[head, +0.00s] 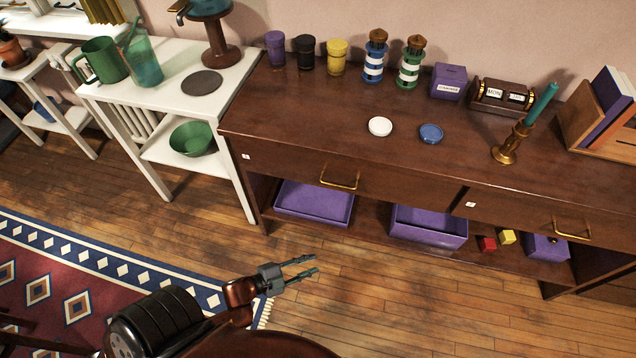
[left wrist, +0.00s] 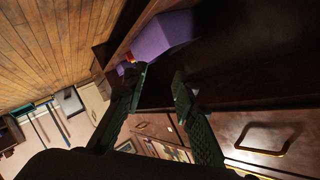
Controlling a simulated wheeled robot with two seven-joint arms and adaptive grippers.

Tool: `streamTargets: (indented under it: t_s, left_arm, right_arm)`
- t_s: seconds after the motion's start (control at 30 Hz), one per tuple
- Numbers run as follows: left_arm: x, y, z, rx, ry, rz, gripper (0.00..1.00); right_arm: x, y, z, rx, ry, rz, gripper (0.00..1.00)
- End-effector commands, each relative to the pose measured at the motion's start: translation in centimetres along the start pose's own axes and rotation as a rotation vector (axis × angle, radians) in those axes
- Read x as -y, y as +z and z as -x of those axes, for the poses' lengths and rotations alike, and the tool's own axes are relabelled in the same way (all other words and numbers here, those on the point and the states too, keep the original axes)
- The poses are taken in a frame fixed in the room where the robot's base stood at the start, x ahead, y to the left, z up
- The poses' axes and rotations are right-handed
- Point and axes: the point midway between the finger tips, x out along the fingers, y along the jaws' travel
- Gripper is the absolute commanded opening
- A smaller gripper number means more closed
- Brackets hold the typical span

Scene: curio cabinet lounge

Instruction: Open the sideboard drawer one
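The dark wooden sideboard (head: 290,115) has two drawer fronts side by side. The left drawer front (head: 285,163) has a brass handle (head: 340,179) and a small white label (head: 246,156). The right drawer front (head: 510,212) has a brass handle (head: 572,231) and a label (head: 471,204). Both look shut; I cannot read the labels. My left gripper (head: 315,265) is open and empty, in front of and below the left drawer in the head view. In the left wrist view its fingers (left wrist: 158,78) are apart, and a brass handle (left wrist: 268,138) shows to their right. My right gripper is out of view.
Purple bins (head: 315,204) (head: 428,228) and small blocks (head: 487,244) sit on the sideboard's lower shelf. Cups, lighthouse figures and a candlestick (head: 511,143) stand on top. A white table (head: 160,95) adjoins at left. The floor in front is clear, with a rug (head: 90,270).

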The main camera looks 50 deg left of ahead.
Motion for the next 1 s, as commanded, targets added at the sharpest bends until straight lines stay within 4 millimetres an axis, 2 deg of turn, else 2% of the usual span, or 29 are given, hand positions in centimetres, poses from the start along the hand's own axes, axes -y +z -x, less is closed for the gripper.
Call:
streamTargets:
  t_s: [0.03,0.1,0.2,0.3,0.4,0.53,0.67,1.0]
  left_arm:
    - [4.6,-2.9,0.1,-0.030,-0.035,-0.086,0.26]
    - [8.6,-4.9,0.1,-0.049,-0.066,-0.198,0.26]
    - [14.0,-7.6,0.1,-0.068,-0.107,-0.348,0.26]
    - [18.5,-9.9,0.3,-0.077,-0.143,-0.478,0.26]
    - [21.9,-11.6,0.5,-0.080,-0.170,-0.576,0.26]
    - [24.4,-12.8,0.5,-0.080,-0.190,-0.653,0.26]
    - [25.2,-13.1,0.1,-0.079,-0.196,-0.684,0.26]
    - [25.8,-13.5,-4.8,-0.080,-0.195,-0.684,0.26]
  right_arm:
    - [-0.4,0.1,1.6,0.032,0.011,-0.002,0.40]
    - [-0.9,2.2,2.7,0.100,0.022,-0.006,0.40]
    - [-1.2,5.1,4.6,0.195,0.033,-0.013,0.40]
    - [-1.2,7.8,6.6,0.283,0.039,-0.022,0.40]
    - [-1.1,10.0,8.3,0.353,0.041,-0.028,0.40]
    - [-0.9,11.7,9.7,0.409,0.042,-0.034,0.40]
    - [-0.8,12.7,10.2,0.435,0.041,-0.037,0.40]
    - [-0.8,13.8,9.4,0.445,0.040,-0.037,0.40]
